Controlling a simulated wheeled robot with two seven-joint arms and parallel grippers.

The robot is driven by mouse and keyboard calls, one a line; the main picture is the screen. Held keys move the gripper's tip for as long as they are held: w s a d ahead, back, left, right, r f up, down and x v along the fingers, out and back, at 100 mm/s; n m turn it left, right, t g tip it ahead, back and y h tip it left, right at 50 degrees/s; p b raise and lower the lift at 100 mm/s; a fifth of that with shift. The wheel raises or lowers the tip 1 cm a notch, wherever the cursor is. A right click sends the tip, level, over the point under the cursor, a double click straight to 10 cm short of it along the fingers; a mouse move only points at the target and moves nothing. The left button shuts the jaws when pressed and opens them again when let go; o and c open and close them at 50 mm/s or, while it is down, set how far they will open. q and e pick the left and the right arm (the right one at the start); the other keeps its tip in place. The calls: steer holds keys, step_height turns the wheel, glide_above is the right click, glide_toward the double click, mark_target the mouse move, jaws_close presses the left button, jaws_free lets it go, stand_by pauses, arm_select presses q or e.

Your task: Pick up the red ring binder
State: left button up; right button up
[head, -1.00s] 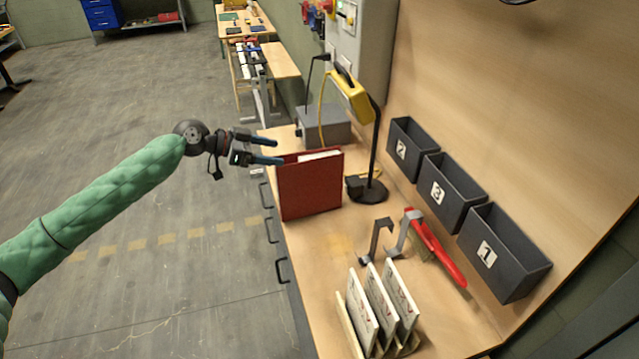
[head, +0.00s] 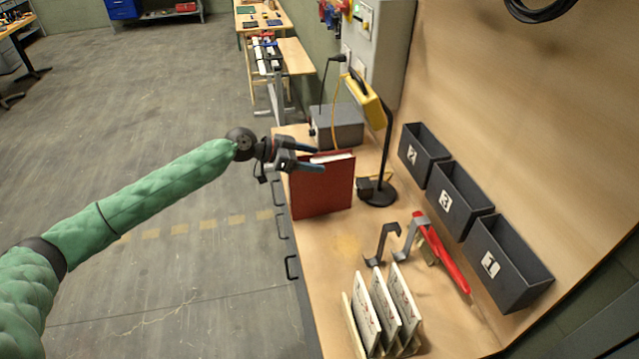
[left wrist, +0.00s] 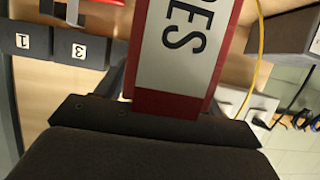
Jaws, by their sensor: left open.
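The red ring binder (head: 322,192) stands upright on the wooden workbench, near its left edge. My left gripper (head: 316,157) is open at the binder's top left edge in the head view, its fingers pointing right. In the left wrist view the binder's red spine with a white label (left wrist: 187,45) stands right in front of the gripper, and dark parts of my gripper hide the lower part of that view. I cannot tell whether the fingers touch the binder. My right gripper is in neither view.
Numbered grey bins (head: 457,205) hang at right. Metal hooks (head: 385,240), a red tool (head: 443,258) and a rack of white cards (head: 383,310) occupy the front.

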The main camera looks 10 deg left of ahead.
arm_select(q)
steer(key=shift+d, duration=0.15)
jaws_close()
stand_by(0.4)
